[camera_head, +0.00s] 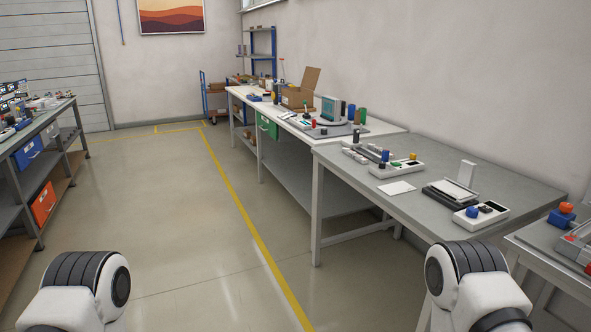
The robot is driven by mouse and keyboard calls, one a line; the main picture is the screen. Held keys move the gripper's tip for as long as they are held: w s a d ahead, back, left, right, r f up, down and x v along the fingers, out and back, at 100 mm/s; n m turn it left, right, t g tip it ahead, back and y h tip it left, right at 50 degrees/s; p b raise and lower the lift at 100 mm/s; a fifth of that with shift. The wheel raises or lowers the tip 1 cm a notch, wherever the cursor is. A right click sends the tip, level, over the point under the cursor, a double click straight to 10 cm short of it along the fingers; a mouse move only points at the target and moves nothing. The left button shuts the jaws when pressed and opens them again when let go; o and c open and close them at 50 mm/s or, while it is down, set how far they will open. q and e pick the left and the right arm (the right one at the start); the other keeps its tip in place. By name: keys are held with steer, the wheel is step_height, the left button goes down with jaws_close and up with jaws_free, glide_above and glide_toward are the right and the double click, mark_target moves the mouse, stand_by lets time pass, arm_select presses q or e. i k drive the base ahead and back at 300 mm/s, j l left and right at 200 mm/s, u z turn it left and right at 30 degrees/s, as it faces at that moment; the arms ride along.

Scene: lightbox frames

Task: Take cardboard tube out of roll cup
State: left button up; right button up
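I cannot pick out the cardboard tube or the roll cup for certain at this distance. Small upright cylinders stand on the far white-topped bench (385,129), among them a green one (362,116) and a dark one (351,113), beside a grey-green device (331,109). An open cardboard box (293,98) stands further back on that bench. Only rounded white and black parts of my arms show at the bottom left and bottom right. Neither of my grippers is in view.
A nearer grey table (500,177) at the right holds small devices and a white card (397,188). Another bench with a blue bin (28,152) and an orange bin (43,204) stands at the left. The floor between, with a yellow line (240,208), is clear.

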mark_target(357, 116)
steer(key=i+z, duration=0.1)
steer(key=i, duration=0.45)
steer(key=i+j+z, duration=0.15)
steer(key=i, duration=0.4)
steer(key=i+j+z, duration=0.1)
steer(key=i, duration=0.45)
steer(key=i+j+z, duration=0.15)
steer(key=i, duration=0.35)
steer(key=i+j+z, duration=0.1)
steer(key=i+j, duration=0.25)
steer(key=i, duration=0.2)
steer(key=i+j+z, duration=0.25)
steer(key=j+z, duration=0.15)
steer(key=z, duration=0.3)
steer(key=i+j+z, duration=0.1)
steer(key=z, duration=0.3)
steer(key=j+z, duration=0.3)
steer(key=z, duration=0.15)
steer(key=j+z, duration=0.2)
steer(key=z, duration=0.25)
